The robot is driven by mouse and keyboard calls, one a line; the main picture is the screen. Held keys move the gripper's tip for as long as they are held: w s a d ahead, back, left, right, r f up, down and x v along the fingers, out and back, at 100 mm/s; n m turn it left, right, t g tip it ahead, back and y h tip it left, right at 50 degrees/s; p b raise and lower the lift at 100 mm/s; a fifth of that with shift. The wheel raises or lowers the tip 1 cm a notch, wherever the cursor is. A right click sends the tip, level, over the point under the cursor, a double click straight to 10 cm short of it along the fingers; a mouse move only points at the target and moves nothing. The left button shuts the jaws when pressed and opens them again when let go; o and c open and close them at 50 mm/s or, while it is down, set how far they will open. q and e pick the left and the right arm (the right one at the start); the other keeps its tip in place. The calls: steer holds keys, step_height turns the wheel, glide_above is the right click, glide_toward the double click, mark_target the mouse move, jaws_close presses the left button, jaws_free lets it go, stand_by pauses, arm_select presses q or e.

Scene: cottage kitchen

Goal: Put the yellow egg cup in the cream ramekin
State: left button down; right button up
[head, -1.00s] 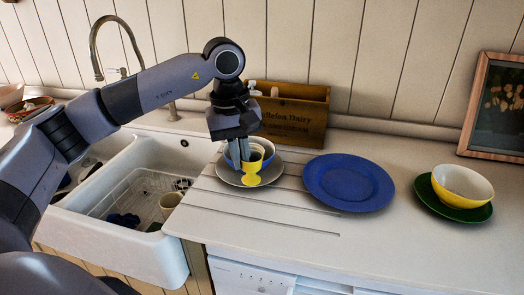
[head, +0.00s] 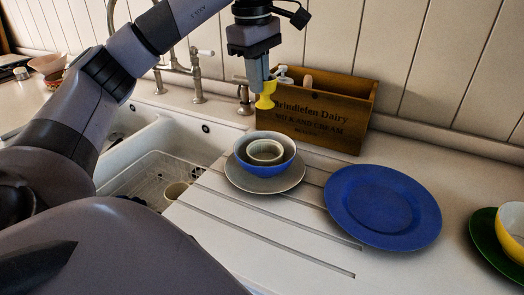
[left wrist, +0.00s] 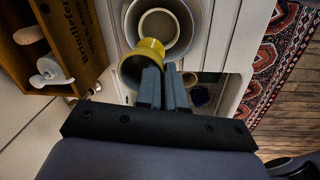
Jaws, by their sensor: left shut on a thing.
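The yellow egg cup (head: 265,101) is held in my left gripper (head: 262,83), which is shut on it, high above the counter. In the left wrist view the egg cup (left wrist: 138,68) sits at the fingertips, tilted, with its open mouth showing. The cream ramekin (head: 265,158) stands inside a blue bowl (head: 262,169), which rests on a grey plate (head: 270,186). The ramekin also shows in the left wrist view (left wrist: 158,24), beyond the egg cup. The egg cup is clear of the ramekin. My right gripper is out of view.
A wooden crate (head: 320,122) holding bottles stands behind the bowl against the wall. A blue plate (head: 382,205) lies to the right, and a yellow bowl (head: 512,235) on a green plate farther right. The sink (head: 130,165) and taps are left.

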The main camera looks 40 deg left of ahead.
arm_select(q)
steer(key=shift+f+b, duration=1.9)
steer(key=shift+f, duration=5.45)
steer(key=shift+f, duration=0.1)
steer(key=shift+f, duration=0.3)
steer(key=c, duration=1.2)
jaws_free()
steer(key=shift+r, duration=0.1)
steer(key=shift+c, duration=0.2)
